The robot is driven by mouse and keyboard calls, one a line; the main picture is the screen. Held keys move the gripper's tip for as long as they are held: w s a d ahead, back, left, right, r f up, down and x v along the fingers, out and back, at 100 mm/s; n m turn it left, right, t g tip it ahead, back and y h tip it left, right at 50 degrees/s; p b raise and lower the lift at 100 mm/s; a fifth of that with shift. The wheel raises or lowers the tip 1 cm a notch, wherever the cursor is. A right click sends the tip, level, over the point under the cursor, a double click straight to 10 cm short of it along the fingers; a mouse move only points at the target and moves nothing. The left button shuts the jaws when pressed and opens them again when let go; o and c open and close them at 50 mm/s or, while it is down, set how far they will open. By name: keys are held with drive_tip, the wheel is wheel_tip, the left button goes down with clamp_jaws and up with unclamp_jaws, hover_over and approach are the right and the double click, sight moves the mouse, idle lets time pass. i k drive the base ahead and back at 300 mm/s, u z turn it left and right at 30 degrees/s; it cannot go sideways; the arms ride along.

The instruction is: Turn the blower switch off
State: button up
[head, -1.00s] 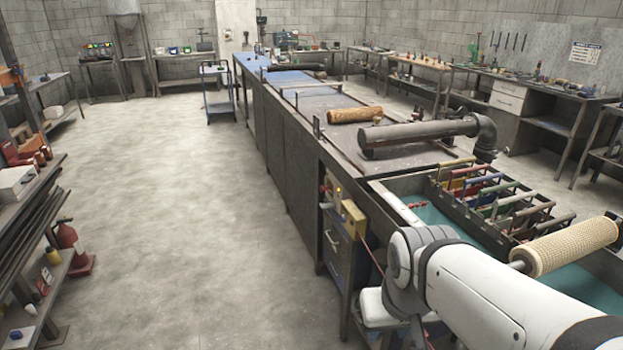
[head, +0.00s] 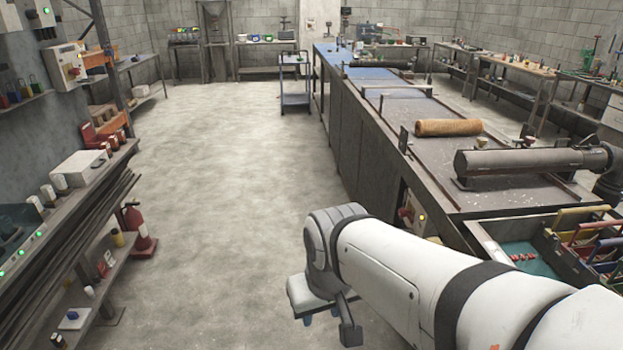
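No switch in view carries a label I can read, so I cannot tell which is the blower switch. A control box (head: 413,214) with a red part and a small lit orange lamp is on the near side of the long bench, partly hidden behind my arm. My gripper (head: 328,318) points down over the floor, left of the bench and away from both boxes. Its fingertips are partly hidden, and I see nothing held.
The long bench (head: 345,150) carries a brown roll (head: 448,127) and a grey pipe (head: 525,162). A shelf (head: 75,190) runs along the left, with a fire extinguisher (head: 137,228) by it. The aisle floor (head: 235,170) between is clear.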

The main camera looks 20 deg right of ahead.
sight(402, 213)
drive_tip(key=z, duration=0.15)
drive_tip(key=i, duration=1.45)
drive_tip(key=z, duration=0.9)
drive_tip(key=k, duration=0.75)
drive_tip(key=z, duration=0.15)
drive_tip(key=i, duration=0.75)
drive_tip(key=u, duration=0.05)
